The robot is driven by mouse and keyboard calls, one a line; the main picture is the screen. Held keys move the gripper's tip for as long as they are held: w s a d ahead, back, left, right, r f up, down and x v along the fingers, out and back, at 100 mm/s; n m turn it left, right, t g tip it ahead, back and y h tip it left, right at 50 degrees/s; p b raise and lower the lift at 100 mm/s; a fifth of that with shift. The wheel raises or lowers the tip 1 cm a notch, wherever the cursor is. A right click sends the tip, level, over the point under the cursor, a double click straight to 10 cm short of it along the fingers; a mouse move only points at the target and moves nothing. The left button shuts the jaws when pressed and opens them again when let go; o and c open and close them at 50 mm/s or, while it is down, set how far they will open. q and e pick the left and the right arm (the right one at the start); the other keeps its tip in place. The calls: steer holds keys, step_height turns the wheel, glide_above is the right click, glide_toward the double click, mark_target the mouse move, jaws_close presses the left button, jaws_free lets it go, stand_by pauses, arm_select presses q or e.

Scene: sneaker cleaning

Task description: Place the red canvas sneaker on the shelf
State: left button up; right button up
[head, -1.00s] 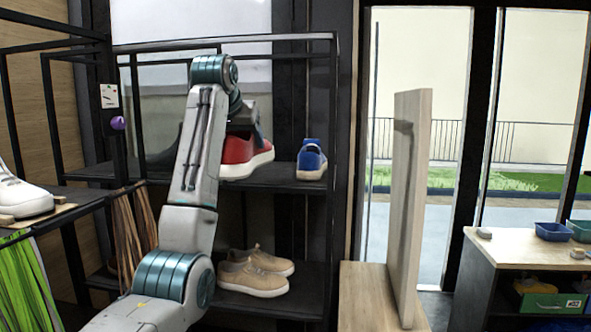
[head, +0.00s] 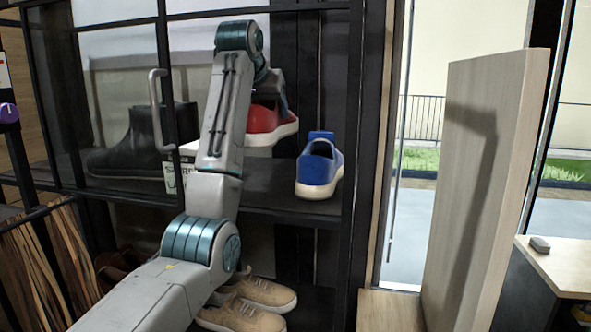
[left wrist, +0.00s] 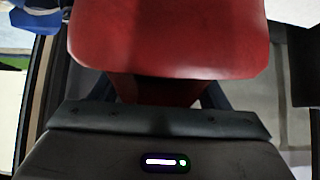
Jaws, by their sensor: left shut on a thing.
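The red canvas sneaker (head: 264,120) with a white sole is in my left gripper (head: 272,93), partly hidden behind my left arm in the head view. It is at the middle board (head: 270,185) of the dark shelf, left of a blue shoe, and looks raised above the board. I cannot tell how far it reaches in. In the left wrist view the red upper (left wrist: 170,35) fills the top middle, and my left gripper (left wrist: 155,93) is shut on it. My right gripper is not in view.
A blue shoe (head: 319,168) stands at the right end of the same board. Tan shoes (head: 250,303) sit below. A wooden panel (head: 480,180) stands at right.

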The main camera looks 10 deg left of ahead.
arm_select(q)
steer(key=f+p, duration=0.1)
steer(key=s+f, duration=0.1)
steer(key=shift+s+f+p, duration=0.1)
steer(key=shift+f+p, duration=0.25)
steer(key=f, duration=0.1)
steer(key=f+p, duration=0.1)
steer(key=f, duration=0.1)
steer(key=f+p, duration=0.1)
steer(key=f, duration=0.1)
steer(key=shift+w+f, duration=0.2)
steer(key=shift+w, duration=0.1)
steer(key=shift+s+f+p, duration=0.1)
steer(key=shift+f+p, duration=0.25)
steer(key=shift+f, duration=0.2)
steer(key=o, duration=1.3)
steer(key=shift+f, duration=0.1)
steer(key=shift+o, duration=0.2)
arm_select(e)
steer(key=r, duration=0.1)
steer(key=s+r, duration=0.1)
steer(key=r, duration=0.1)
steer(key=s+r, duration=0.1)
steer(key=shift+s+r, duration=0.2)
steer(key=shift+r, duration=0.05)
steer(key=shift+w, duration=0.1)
